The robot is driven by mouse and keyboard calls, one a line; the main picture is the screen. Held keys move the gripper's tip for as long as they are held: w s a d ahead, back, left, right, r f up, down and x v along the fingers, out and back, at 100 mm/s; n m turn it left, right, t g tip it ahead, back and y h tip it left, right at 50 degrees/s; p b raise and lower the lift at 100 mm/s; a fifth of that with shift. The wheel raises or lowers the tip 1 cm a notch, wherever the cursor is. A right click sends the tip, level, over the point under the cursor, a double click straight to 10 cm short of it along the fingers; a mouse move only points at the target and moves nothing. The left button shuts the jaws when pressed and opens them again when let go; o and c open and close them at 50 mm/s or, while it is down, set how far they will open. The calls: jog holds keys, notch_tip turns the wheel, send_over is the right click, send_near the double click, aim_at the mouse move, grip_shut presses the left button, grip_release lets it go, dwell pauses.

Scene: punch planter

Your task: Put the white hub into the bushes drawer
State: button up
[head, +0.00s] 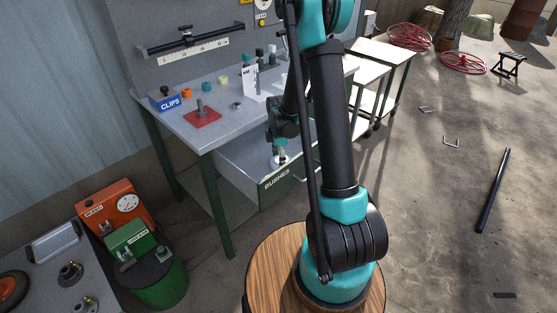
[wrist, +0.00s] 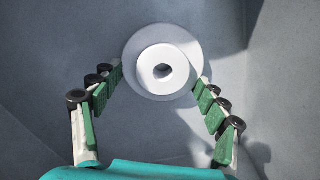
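The white hub (wrist: 146,68) is a round flanged piece with a centre hole. It lies on the grey floor of the open bushes drawer (head: 236,172), whose front (head: 285,182) reads BUSHES. In the head view the hub (head: 279,161) shows small, just below my gripper (head: 280,147). In the wrist view my gripper's green-padded fingers (wrist: 158,77) are spread apart, with the hub beyond and between their tips. The right tip is close to the flange edge; I cannot tell if it touches. Nothing is held.
The workbench (head: 215,135) above the drawer carries a blue CLIPS box (head: 166,103), a red plate with a post (head: 202,116) and several small coloured parts. Drawer walls rise around my gripper. A green drum (head: 160,285) stands left, and a round wooden top (head: 262,265) is below my arm.

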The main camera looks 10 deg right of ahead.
jog(key=shift+o, duration=1.4)
notch_tip(320, 180, up, 12)
jog(key=s+d+r+m, duration=0.1)
jog(key=s+m, duration=0.2)
jog(key=s, duration=0.1)
jog(key=s+d+r+m+t, duration=0.1)
jog(key=s+m, duration=0.2)
jog(key=s, duration=0.1)
jog(key=s+d+m+t, duration=0.1)
jog(key=s+m, duration=0.3)
jog(key=shift+s+d+r, duration=0.15)
jog(key=shift+d+r, duration=0.1)
jog(key=shift+r, duration=0.15)
jog(key=s+d+f+m+t, duration=0.2)
jog(key=s+m, duration=0.7)
jog(key=s, duration=0.1)
jog(key=shift+f, duration=0.15)
